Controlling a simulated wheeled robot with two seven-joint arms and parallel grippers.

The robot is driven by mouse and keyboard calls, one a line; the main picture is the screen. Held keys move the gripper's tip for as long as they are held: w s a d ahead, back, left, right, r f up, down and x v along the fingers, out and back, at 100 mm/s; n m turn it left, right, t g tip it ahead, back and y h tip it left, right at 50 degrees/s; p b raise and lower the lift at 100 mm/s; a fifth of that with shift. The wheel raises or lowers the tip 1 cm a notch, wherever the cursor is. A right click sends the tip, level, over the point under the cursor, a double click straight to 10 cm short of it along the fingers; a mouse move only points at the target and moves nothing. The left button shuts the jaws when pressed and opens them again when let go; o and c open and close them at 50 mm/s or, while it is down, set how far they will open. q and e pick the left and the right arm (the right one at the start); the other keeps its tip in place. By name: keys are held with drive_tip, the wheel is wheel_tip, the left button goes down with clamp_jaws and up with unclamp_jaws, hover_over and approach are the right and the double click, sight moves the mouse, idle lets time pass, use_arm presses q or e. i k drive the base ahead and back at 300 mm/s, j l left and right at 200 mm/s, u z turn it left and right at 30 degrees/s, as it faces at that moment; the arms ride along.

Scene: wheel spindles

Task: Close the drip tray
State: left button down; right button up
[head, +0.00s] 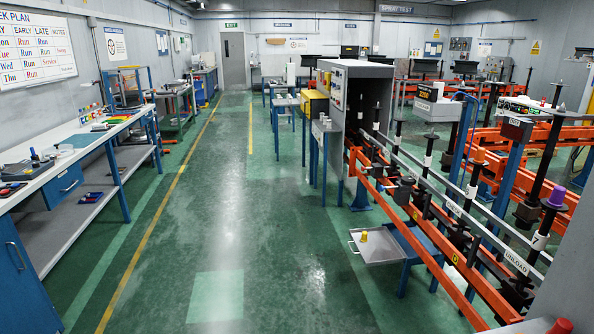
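The drip tray (382,251) is a shallow grey metal tray low beside the orange rails, right of the middle in the head view. It sticks out to the left from under the rail frame, over the green floor. A handle (352,243) shows on its left side. The tray's right end is partly hidden by the rail. Neither of my grippers is in view.
The spindle line with orange rails (420,222) and dark spindles runs along the right, in front of a grey cabinet (357,95). A blue support (415,243) stands beside the tray. A workbench (70,150) lines the left. The green floor aisle (235,220) between is clear.

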sight(381, 248)
drive_tip(key=i, duration=1.65)
drive_tip(key=i+z, duration=0.5)
drive_tip(key=i, duration=0.9)
